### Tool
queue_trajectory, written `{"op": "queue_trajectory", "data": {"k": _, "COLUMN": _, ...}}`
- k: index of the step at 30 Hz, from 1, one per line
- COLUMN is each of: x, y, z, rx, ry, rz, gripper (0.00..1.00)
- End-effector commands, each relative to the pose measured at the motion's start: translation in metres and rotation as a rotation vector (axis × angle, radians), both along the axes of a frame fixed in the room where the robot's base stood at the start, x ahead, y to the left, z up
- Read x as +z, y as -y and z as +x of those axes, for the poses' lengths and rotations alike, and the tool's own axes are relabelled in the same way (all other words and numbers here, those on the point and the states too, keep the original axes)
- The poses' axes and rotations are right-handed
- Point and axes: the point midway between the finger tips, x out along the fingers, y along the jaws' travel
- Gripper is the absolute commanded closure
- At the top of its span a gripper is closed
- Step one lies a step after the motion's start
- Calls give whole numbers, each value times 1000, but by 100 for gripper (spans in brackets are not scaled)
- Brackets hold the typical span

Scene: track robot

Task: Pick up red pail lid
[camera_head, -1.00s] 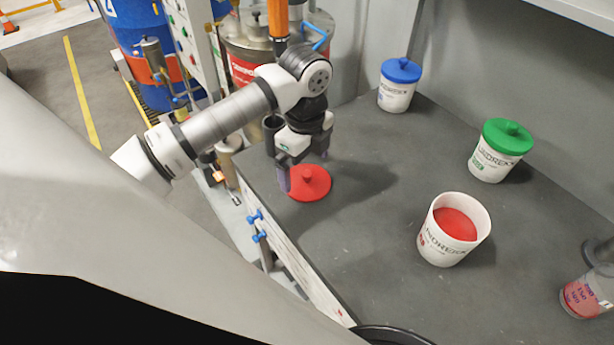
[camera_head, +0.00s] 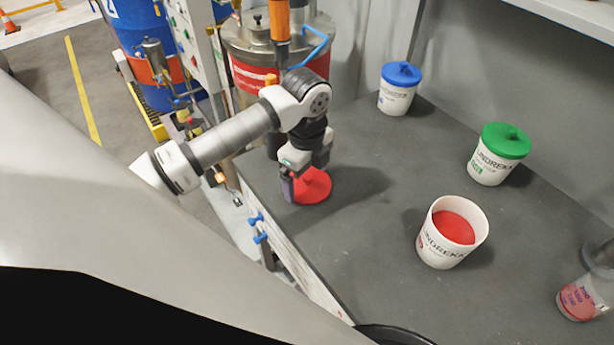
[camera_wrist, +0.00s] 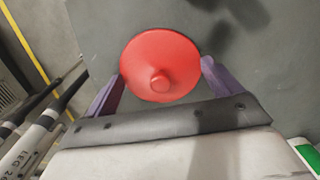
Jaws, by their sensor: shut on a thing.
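The red pail lid (camera_head: 316,184) is a round disc with a small knob, at the left edge of the grey worktop. My gripper (camera_head: 304,183) points down at it and is shut on it. In the wrist view the lid (camera_wrist: 150,50) sits between the two purple fingers of my gripper (camera_wrist: 164,72), one at each side of its rim. I cannot tell whether the lid is clear of the worktop. An open white pail (camera_head: 440,248) with red contents stands to the right.
A blue-lidded pail (camera_head: 397,98) and a green-lidded pail (camera_head: 490,165) stand along the back wall. A clear container (camera_head: 580,298) is at the far right. A large metal drum (camera_head: 250,75) stands behind my arm. The middle of the worktop (camera_head: 370,225) is clear.

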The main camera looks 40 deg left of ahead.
Motion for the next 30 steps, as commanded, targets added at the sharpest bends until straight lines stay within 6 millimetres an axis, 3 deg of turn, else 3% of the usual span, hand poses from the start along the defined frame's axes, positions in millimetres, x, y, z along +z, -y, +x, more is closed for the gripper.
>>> {"op": "queue_trajectory", "data": {"k": 8, "x": 25, "y": -1, "z": 0, "rx": 0, "ry": 1, "rz": 4, "gripper": 31}}
{"op": "queue_trajectory", "data": {"k": 14, "x": 67, "y": -1, "z": 1, "rx": 1, "ry": 1, "rz": 6, "gripper": 31}}
{"op": "queue_trajectory", "data": {"k": 24, "x": 153, "y": 0, "z": 1, "rx": 1, "ry": 1, "rz": 3, "gripper": 31}}
{"op": "queue_trajectory", "data": {"k": 30, "x": 185, "y": 0, "z": 0, "rx": 1, "ry": -1, "rz": 1, "gripper": 31}}
